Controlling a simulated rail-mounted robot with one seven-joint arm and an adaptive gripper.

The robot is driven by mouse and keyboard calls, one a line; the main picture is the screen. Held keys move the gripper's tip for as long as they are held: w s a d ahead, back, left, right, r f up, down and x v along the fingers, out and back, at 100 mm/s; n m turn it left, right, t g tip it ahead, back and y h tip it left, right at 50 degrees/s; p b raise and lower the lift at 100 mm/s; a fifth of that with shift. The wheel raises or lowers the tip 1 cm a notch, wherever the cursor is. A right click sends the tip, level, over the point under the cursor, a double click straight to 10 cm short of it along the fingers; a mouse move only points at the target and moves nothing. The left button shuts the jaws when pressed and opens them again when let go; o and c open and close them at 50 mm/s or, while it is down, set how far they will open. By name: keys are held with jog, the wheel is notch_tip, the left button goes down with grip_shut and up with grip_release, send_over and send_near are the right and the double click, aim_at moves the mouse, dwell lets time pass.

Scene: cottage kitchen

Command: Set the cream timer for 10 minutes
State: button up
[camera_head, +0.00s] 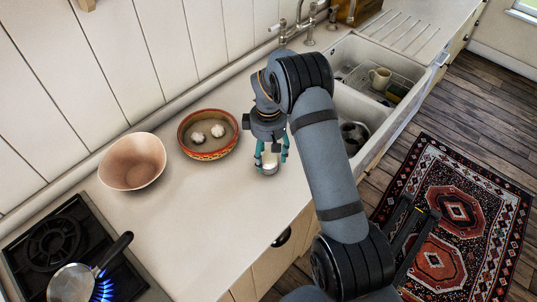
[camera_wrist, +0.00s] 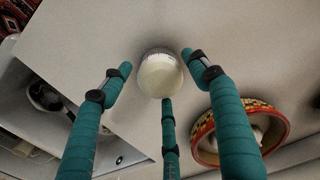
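The cream timer (camera_head: 269,165) is a small round, pale thing standing on the counter. In the wrist view the timer (camera_wrist: 159,75) sits between my teal fingers, with a cream top and a ribbed, paler rim. No marks can be read on it. My gripper (camera_head: 271,156) points down over the timer in the head view. In the wrist view my gripper (camera_wrist: 155,75) is open, with two fingers apart on either side and a third finger below. The side fingers show gaps to the timer. I cannot tell whether the third finger touches it.
A painted bowl (camera_head: 208,153) with white bulbs stands left of my gripper, and a pinkish bowl (camera_head: 133,162) farther left. A pan (camera_head: 73,283) is on the stove (camera_head: 52,237) by a blue flame. The sink (camera_head: 364,93) lies to the right. The front counter (camera_head: 205,215) is clear.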

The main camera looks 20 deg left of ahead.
jog(key=c, duration=0.9)
jog(key=shift+c, duration=0.2)
jog(key=shift+f+m+b, duration=0.2)
jog(key=shift+m+b, duration=0.4)
jog(key=shift+b, duration=0.1)
jog(key=shift+f+m+b, duration=0.1)
jog(key=shift+m+b, duration=0.5)
jog(key=shift+b, duration=0.15)
jog(key=m+b, duration=0.2)
jog(key=shift+m, duration=0.3)
jog(key=m+b, duration=0.3)
jog(key=m, duration=0.1)
jog(key=shift+r+m+b, duration=0.25)
jog(key=shift+m+b, duration=0.6)
jog(key=shift+m, duration=0.85)
